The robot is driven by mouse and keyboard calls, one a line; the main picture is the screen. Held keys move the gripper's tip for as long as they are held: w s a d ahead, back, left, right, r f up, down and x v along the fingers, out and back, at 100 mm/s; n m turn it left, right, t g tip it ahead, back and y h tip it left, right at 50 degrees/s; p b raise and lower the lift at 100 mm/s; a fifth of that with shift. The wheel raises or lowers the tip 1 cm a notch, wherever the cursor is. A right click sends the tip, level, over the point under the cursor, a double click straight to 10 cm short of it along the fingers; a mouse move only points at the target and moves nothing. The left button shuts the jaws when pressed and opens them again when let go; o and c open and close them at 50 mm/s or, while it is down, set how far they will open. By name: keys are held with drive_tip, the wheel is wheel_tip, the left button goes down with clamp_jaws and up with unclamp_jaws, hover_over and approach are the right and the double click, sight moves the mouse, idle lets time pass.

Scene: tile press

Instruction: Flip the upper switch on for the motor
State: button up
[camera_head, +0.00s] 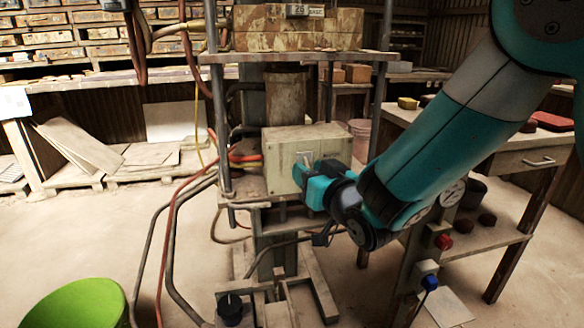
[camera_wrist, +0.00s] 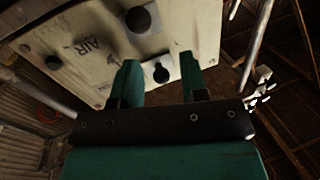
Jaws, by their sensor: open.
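A pale metal control box (camera_head: 290,147) is mounted on the press, and my gripper (camera_head: 308,172) is in front of its face. In the wrist view the panel (camera_wrist: 100,55) fills the upper part and looks tilted. It carries a dark switch (camera_wrist: 160,72) between my fingers, another dark switch (camera_wrist: 138,19) above that, and a small dark knob (camera_wrist: 53,62) at left. The lettering "AIR" shows near the middle; I cannot read a motor label. My gripper (camera_wrist: 158,75) is open, its teal fingers on either side of the nearer switch. I cannot tell whether they touch the panel.
Upright press posts (camera_head: 219,110) and hoses (camera_head: 170,235) stand left of the box. A green bin (camera_head: 85,305) stands at lower left.

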drive_tip(key=shift+w+a, duration=0.1)
drive_tip(key=shift+w, duration=0.05)
drive_tip(key=shift+a, duration=0.1)
clamp_jaws()
